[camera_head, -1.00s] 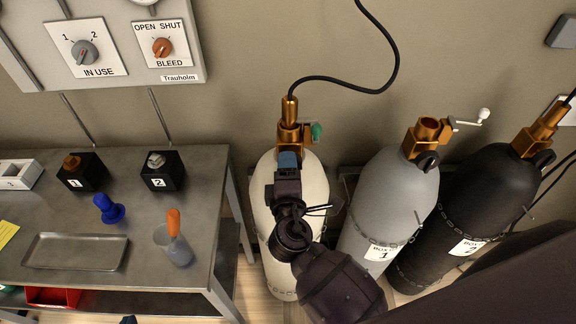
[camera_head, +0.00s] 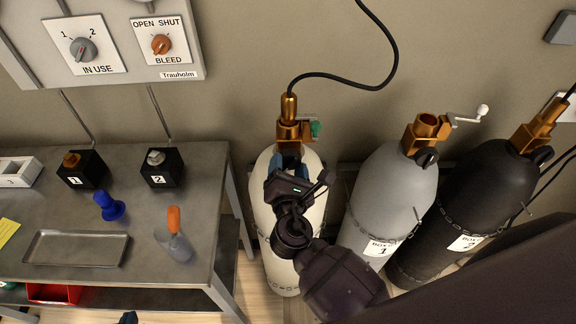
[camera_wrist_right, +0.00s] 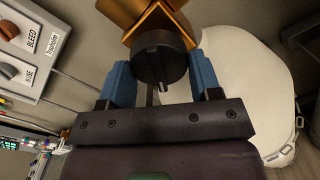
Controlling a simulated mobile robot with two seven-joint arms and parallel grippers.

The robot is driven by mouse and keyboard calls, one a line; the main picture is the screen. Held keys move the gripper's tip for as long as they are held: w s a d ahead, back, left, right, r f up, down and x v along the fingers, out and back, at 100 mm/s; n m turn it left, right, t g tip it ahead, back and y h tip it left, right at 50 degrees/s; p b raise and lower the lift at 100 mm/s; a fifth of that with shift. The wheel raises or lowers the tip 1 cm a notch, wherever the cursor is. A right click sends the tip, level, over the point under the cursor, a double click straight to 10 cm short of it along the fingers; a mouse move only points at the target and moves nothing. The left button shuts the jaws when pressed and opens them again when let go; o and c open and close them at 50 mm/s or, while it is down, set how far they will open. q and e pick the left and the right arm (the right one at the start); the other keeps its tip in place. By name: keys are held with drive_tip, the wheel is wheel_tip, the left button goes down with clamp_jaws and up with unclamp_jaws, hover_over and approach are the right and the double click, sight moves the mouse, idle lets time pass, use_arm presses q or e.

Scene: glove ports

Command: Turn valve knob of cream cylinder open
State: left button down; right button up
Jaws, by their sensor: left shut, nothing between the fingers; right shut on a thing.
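The cream cylinder (camera_head: 262,205) stands upright at the left of the cylinder row, with a brass valve (camera_head: 289,131) on top. My right gripper (camera_head: 291,155) reaches its valve from the front and hides the knob in the head view. In the right wrist view, the black round valve knob (camera_wrist_right: 160,62) sits between the blue fingers of my right gripper (camera_wrist_right: 163,80), which is shut on it. The cream cylinder's white shoulder (camera_wrist_right: 245,85) shows at the right there.
A grey cylinder (camera_head: 395,195) and a black cylinder (camera_head: 480,190) stand to the right, chained. A black hose (camera_head: 345,82) rises from the cream cylinder's valve. A metal bench (camera_head: 200,215) is on the left, below a panel (camera_head: 120,80) with two knobs.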

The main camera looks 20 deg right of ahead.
drive_tip(key=n, duration=0.5)
drive_tip(key=shift+d+f, duration=0.1)
drive_tip(key=shift+n, duration=0.3)
idle(0.4)
drive_tip(key=o, duration=0.9)
drive_tip(key=shift+s, duration=0.1)
drive_tip(key=b+v, duration=0.1)
drive_tip(key=v, duration=0.9)
drive_tip(key=shift+s+b, duration=0.35)
